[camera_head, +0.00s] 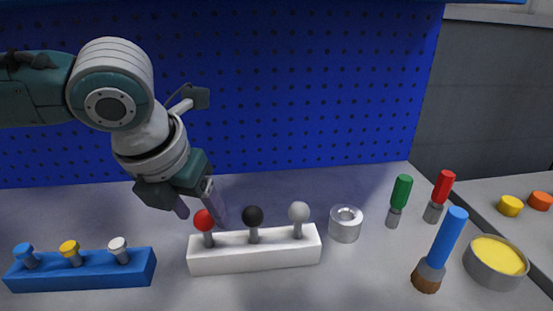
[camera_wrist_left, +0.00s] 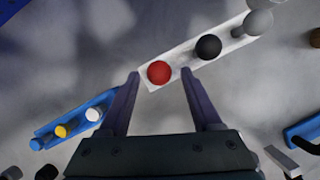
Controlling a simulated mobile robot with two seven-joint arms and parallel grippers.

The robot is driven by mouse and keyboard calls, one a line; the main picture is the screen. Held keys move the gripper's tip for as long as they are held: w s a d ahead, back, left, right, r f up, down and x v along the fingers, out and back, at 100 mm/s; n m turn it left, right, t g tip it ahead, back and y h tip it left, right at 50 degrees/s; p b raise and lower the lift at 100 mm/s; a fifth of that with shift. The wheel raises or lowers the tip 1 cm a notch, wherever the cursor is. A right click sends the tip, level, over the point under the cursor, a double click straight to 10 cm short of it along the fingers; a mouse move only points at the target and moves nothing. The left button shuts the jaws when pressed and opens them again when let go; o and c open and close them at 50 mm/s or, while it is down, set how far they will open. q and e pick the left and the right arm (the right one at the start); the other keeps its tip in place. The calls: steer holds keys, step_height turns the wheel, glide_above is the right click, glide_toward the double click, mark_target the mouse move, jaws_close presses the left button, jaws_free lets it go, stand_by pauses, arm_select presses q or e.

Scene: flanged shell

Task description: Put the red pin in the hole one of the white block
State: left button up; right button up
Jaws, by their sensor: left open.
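The white block (camera_head: 254,258) lies on the table and bears a red pin (camera_head: 203,221), a black pin (camera_head: 252,217) and a grey pin (camera_head: 298,213), all upright. The red pin stands at the block's left end, on a grey stem. My left gripper (camera_head: 200,206) is open at the red pin, one finger on each side of it in the picture. In the left wrist view the red ball (camera_wrist_left: 159,72) shows between and just beyond the open fingertips (camera_wrist_left: 158,82). I cannot tell whether a finger touches it. My right gripper is not in view.
A blue block (camera_head: 80,272) with blue, yellow and white pins lies at left. To the right are a metal ring (camera_head: 345,224), green (camera_head: 400,194) and red (camera_head: 442,190) handled tools, a blue-handled brush (camera_head: 444,245) and a yellow-filled tin (camera_head: 495,262). A blue pegboard (camera_head: 300,90) stands behind.

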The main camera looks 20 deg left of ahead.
arm_select(q)
steer(key=a+p+v, duration=0.1)
steer(key=p+v, duration=0.1)
steer(key=v, duration=0.9)
steer(key=s+d+f+n+h, duration=0.2)
steer(key=s+d+n, duration=0.1)
steer(key=d+n, duration=0.3)
steer(key=s+d+f+n+h, duration=0.1)
steer(key=s+d+f+n, duration=0.1)
steer(key=d+n, duration=0.5)
steer(key=s+a+f+n+y, duration=0.1)
steer(key=s+a+f+n, duration=0.1)
steer(key=s+n, duration=0.3)
steer(key=s+a+f+n+y, duration=0.1)
steer(key=s+a+f+n, duration=0.2)
steer(key=n, duration=1.1)
steer(key=s+a, duration=0.1)
steer(key=s, duration=0.2)
steer(key=shift+a+f+g, duration=0.2)
steer(key=shift+a+g, duration=0.15)
steer(key=shift+g, duration=0.05)
steer(key=shift+r, duration=0.1)
